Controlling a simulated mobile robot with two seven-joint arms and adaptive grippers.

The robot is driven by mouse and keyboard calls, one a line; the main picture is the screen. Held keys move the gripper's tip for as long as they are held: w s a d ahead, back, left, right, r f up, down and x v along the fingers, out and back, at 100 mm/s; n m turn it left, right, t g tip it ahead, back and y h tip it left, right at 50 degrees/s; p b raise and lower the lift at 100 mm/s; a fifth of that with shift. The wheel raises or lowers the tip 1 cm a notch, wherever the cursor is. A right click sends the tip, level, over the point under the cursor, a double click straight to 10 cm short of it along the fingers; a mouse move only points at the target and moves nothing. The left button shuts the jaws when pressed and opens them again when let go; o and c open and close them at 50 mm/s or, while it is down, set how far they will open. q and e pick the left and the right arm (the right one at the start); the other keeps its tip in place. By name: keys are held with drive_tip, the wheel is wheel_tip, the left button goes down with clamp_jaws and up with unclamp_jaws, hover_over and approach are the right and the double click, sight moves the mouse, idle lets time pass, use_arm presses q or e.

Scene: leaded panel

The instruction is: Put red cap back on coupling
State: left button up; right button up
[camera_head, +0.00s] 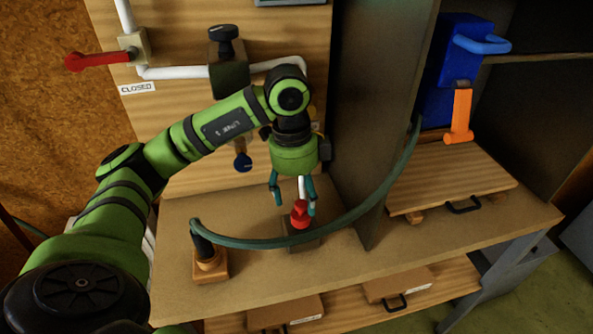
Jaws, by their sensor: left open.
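A small red piece (300,215), which looks like the red cap, is above a dark block (304,240) on the bench. Whether it is seated on the block or apart from it is hard to tell. My left gripper (293,203) points down over the red piece with its teal fingers spread. One finger is left of the red piece and the other is close to its right side; contact is not clear. A black fitting on an orange base (209,264) stands to the left, with a teal hose end on it. Which part is the coupling is not clear. My right gripper is not in view.
The teal hose (345,219) arcs across the bench in front of the gripper, toward a blue box (457,55) at right. A dark upright panel (375,110) divides the bench. A red lever (96,61) and white pipes are on the back board. An orange piece (459,117) stands at right.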

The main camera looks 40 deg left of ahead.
use_arm(q)
drive_tip(key=r, duration=0.7)
drive_tip(key=shift+s+a+r, duration=0.1)
drive_tip(key=shift+a, duration=0.2)
